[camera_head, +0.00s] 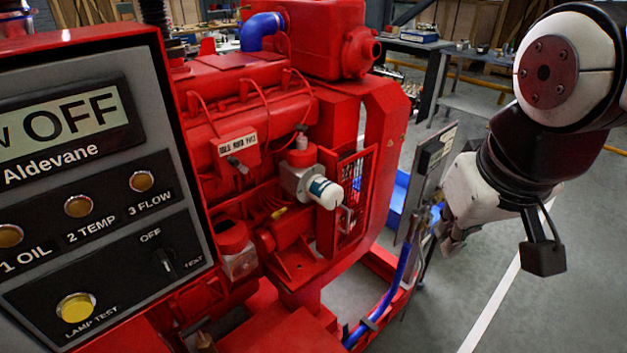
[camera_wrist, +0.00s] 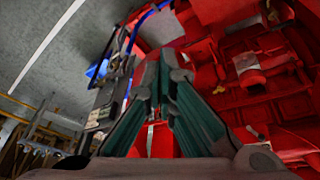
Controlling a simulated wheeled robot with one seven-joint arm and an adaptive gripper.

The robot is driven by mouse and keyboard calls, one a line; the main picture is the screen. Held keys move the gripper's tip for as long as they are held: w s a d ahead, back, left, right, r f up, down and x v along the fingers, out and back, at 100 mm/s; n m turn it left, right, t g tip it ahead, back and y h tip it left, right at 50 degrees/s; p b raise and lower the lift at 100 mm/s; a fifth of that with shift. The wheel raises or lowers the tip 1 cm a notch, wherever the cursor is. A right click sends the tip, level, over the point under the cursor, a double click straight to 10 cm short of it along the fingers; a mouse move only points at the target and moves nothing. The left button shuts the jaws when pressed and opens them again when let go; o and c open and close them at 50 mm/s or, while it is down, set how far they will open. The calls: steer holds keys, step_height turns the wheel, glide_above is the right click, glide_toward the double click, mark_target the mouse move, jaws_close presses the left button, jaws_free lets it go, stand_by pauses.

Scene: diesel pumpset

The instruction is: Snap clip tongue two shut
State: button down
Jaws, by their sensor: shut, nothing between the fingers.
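My gripper (camera_head: 443,243) is at the right of the head view, beside the upright grey panel (camera_head: 428,165) and a blue hose (camera_head: 388,304). In the wrist view the two fingers of my gripper (camera_wrist: 167,58) meet at their tips with nothing between them. A grey band (camera_head: 369,323) sits around the lower part of the hose. I cannot make out clip tongue two in either view. The area by the panel's lower end is small and partly covered by my gripper, so I cannot tell whether the fingertips touch anything.
The red engine (camera_head: 250,110) fills the middle, with a white filter (camera_head: 325,192) and a red mesh guard (camera_head: 350,205). A control box (camera_head: 170,212) stands close at left. A blue tray (camera_head: 398,200) lies behind the panel. Open grey floor (camera_head: 560,310) is at right.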

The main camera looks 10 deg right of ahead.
steer(key=w+d+f+n+g+h+b, duration=0.15)
steer(key=w+f+b, duration=0.55)
steer(key=w+f, duration=0.95)
steer(key=w+d+f+n+t+y+b, duration=0.1)
steer(key=w+d+f+n+b, duration=0.15)
steer(key=w+f+b, duration=0.95)
steer(key=w+a+f+n+y+b, duration=0.1)
steer(key=w+a+f+b, duration=0.1)
steer(key=f, duration=1.3)
steer(key=w+a+f+n+g+y+b, duration=0.1)
steer(key=w+a+f+b, duration=0.1)
steer(key=f, duration=1.3)
steer(key=w+a+f+n+y+b, duration=0.1)
steer(key=w+a+f+b, duration=0.1)
steer(key=f, duration=1.3)
steer(key=shift+w+a+f, duration=0.35)
steer(key=shift+w+a, duration=0.05)
steer(key=shift+w, duration=0.5)
steer(key=shift+g, duration=0.25)
